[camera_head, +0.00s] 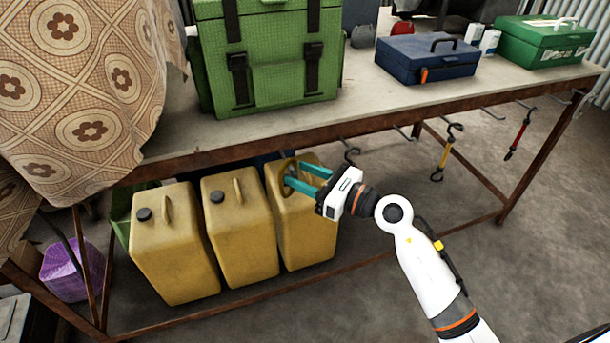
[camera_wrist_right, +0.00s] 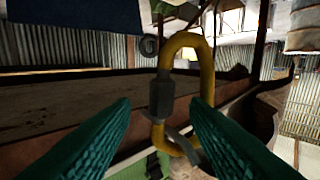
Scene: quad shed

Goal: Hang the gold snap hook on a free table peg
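The gold snap hook (camera_wrist_right: 203,65) shows large in the right wrist view, an upright oval ring with a dark sleeve on its left side. My right gripper (camera_head: 293,172) is under the table's front edge in the head view, its two teal fingers apart. In the wrist view the fingers (camera_wrist_right: 163,105) stand on either side of the snap hook, with a gap at the left one. In the head view the snap hook is hard to tell from the yellow can behind. Bare table pegs (camera_head: 404,132) and (camera_head: 492,113) stick out under the front edge. My left gripper is not in view.
The table (camera_head: 375,112) carries a green case (camera_head: 270,55), a blue toolbox (camera_head: 428,60) and a green box (camera_head: 543,42). Yellow cans (camera_head: 175,250) stand below. A yellow strap (camera_head: 443,158) and a red strap (camera_head: 518,135) hang at the right.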

